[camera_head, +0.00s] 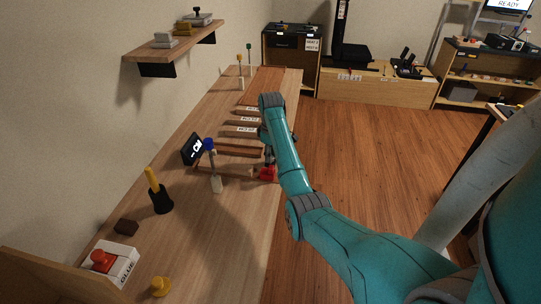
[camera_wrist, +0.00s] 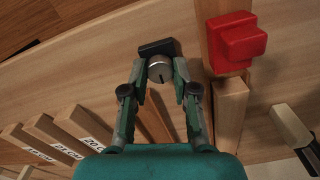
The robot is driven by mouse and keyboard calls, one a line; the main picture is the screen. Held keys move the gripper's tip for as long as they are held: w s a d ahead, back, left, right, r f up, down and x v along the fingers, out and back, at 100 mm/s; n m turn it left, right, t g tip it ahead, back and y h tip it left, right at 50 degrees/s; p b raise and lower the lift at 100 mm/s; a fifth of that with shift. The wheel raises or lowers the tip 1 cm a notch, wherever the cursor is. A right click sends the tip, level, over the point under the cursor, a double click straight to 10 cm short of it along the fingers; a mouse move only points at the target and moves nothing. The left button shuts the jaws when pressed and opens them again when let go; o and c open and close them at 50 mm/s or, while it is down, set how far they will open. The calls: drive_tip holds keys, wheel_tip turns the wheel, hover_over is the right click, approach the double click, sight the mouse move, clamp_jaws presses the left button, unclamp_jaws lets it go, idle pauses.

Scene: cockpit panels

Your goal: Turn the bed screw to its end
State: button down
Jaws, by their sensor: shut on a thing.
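The bed screw (camera_wrist: 159,66) shows in the wrist view as a round grey metal knob with a dark slot in its face, beside a black block (camera_wrist: 157,47). My gripper (camera_wrist: 160,72) is shut on the knob, with one fingertip on each side of it. In the head view my teal arm reaches over the bench, and my gripper (camera_head: 268,152) is mostly hidden by it, just behind a red block (camera_head: 268,173). The screw cannot be made out in the head view. The red block also shows in the wrist view (camera_wrist: 235,40), right of my gripper.
The wooden bench (camera_head: 247,230) runs along the wall. Labelled wooden strips (camera_wrist: 72,128) lie left of my gripper. A blue-topped tool (camera_head: 213,165), a black display (camera_head: 193,149) and a yellow-handled tool (camera_head: 158,190) stand nearby. Bare floor (camera_head: 350,150) lies right of the bench.

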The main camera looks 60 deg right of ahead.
drive_tip(key=shift+n, duration=0.4)
drive_tip(key=c, duration=0.9)
unclamp_jaws()
